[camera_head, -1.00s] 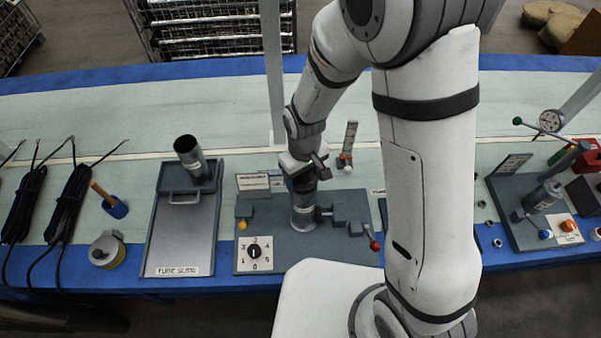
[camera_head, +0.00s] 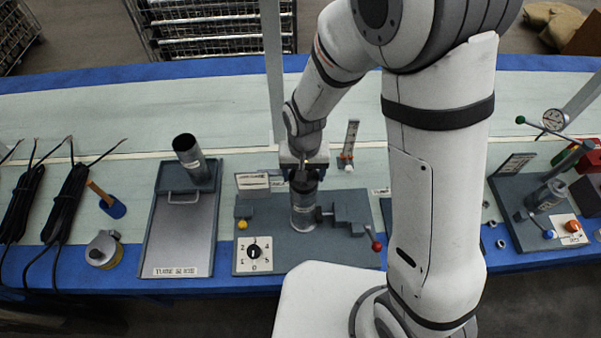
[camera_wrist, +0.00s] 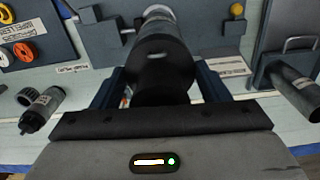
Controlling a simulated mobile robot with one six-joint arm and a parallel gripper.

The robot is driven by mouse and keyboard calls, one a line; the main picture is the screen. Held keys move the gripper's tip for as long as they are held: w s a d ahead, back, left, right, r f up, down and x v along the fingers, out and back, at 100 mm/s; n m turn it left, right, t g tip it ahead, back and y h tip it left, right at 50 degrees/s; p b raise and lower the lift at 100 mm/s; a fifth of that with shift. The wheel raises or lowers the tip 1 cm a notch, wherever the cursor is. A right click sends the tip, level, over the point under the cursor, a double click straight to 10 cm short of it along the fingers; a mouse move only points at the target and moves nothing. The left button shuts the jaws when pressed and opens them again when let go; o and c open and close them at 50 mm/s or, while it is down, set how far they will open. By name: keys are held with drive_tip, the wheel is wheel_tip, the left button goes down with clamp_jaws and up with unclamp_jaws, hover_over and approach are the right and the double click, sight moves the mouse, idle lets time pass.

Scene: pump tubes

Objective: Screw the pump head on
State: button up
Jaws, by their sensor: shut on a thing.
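My gripper (camera_head: 303,176) points down over the fixture board in the middle of the bench. It is shut on the dark, round pump head (camera_wrist: 163,62), whose sides lie between the two fingers in the wrist view. The pump head sits in line on top of an upright grey metal tube (camera_head: 303,214), which stands in the fixture (camera_head: 345,208). It seems to touch the tube's top; whether the thread is engaged cannot be seen. The tube's far end also shows beyond the head in the wrist view (camera_wrist: 158,12).
A numbered dial (camera_head: 254,254), a yellow knob (camera_head: 242,225) and a red-tipped lever (camera_head: 376,246) surround the tube. Left stands a tray board (camera_head: 180,240) with a tilted dark tube (camera_head: 187,152). A gauge post (camera_head: 349,140) stands close behind. A test board (camera_head: 535,210) is at right.

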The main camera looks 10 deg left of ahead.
idle(0.3)
drive_tip(key=shift+m+b, duration=0.4)
drive_tip(key=shift+m, duration=1.4)
drive_tip(key=shift+m+b, duration=0.3)
drive_tip(key=shift+m, duration=0.7)
drive_tip(key=shift+a+m, duration=0.1)
drive_tip(key=shift+m, duration=0.6)
drive_tip(key=m, duration=0.3)
drive_tip(key=shift+m+b, duration=0.3)
drive_tip(key=shift+b, duration=0.1)
drive_tip(key=o, duration=0.8)
drive_tip(key=shift+o, duration=0.2)
